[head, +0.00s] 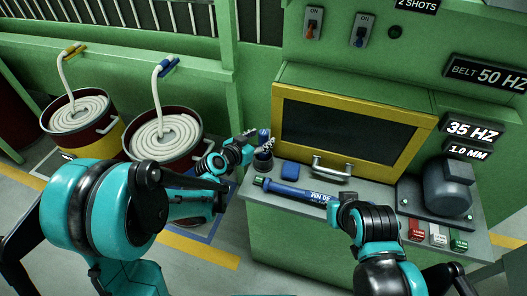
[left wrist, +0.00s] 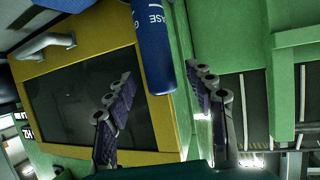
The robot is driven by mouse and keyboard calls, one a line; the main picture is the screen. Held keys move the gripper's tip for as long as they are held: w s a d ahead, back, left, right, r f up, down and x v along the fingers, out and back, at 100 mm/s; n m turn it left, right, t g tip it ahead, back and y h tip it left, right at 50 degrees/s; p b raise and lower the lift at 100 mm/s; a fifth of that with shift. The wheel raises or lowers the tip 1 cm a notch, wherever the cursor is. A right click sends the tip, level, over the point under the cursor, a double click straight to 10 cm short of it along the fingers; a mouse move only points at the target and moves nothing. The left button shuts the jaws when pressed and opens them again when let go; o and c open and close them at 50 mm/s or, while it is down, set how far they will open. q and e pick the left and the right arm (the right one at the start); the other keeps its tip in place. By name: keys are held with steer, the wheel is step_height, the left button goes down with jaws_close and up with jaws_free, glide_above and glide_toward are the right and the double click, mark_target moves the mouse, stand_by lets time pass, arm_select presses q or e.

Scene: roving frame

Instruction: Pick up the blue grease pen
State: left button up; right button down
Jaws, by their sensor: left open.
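I see no contact with the pen. My right arm reaches in from the lower right, over the wrench's end; its jaws are not clear.
A blue torque wrench (head: 295,192) lies along the bench front. A yellow-framed dark window (head: 345,130) with a metal handle (head: 331,168) stands behind. A grey motor (head: 447,187) and small red, white and green blocks are at right. Two drums (head: 165,138) stand left.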

arm_select(q)
steer(key=shift+x, duration=1.25)
steer(key=shift+s+a, duration=0.1)
steer(key=c, duration=0.4)
jaws_close()
